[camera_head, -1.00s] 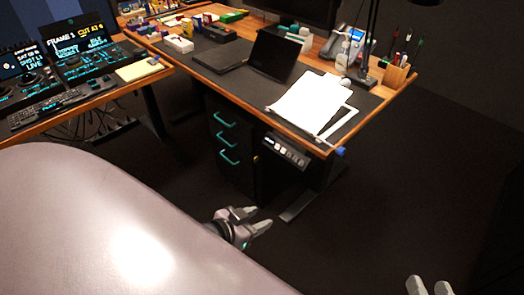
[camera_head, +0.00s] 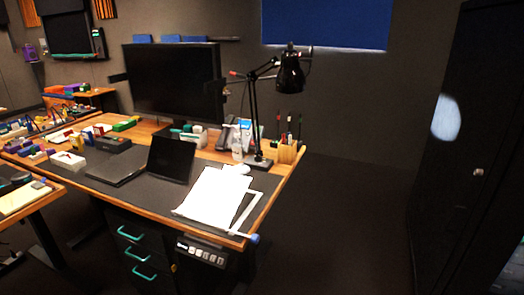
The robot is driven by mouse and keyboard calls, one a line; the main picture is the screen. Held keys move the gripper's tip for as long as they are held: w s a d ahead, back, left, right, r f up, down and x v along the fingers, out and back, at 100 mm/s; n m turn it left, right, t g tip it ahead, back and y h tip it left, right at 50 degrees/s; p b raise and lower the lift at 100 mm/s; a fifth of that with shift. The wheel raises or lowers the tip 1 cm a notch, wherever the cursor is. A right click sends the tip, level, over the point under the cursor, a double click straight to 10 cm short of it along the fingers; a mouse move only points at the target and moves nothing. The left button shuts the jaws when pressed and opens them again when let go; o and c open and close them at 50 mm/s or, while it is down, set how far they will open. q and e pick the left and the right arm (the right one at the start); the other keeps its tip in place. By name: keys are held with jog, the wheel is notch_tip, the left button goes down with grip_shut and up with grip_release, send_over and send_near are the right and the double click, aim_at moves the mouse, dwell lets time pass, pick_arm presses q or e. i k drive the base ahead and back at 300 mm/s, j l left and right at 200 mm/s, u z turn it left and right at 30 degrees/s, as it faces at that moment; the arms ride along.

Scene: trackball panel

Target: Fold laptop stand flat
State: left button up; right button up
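A white panel (camera_head: 209,195) lies at the front right of the desk, over a thin white frame (camera_head: 247,212) that shows along its right side. This looks like the laptop stand; the panel seems raised at a slant, but its hinge and underside are hidden. To its left are a flat dark slab (camera_head: 118,167) and an upright dark panel (camera_head: 171,158), perhaps a laptop. Neither of my grippers is in view.
The wooden desk (camera_head: 272,208) carries a large monitor (camera_head: 173,80), a black lamp (camera_head: 290,75), a pen holder (camera_head: 288,153) and small colourful boxes. Drawers (camera_head: 135,255) stand beneath. A dark cabinet (camera_head: 462,170) is at the right. Floor between desk and cabinet looks clear.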

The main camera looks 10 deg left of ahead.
aim_at(215, 198)
jog(key=u, duration=0.85)
jog(key=i+l+u, duration=0.15)
jog(key=u, duration=0.3)
jog(key=i+l+u, duration=0.1)
jog(key=l+u, duration=1.25)
jog(key=l, duration=2.35)
jog(key=i+l, duration=0.1)
jog(key=l, duration=0.15)
jog(key=i+l, duration=0.1)
jog(key=l, duration=0.15)
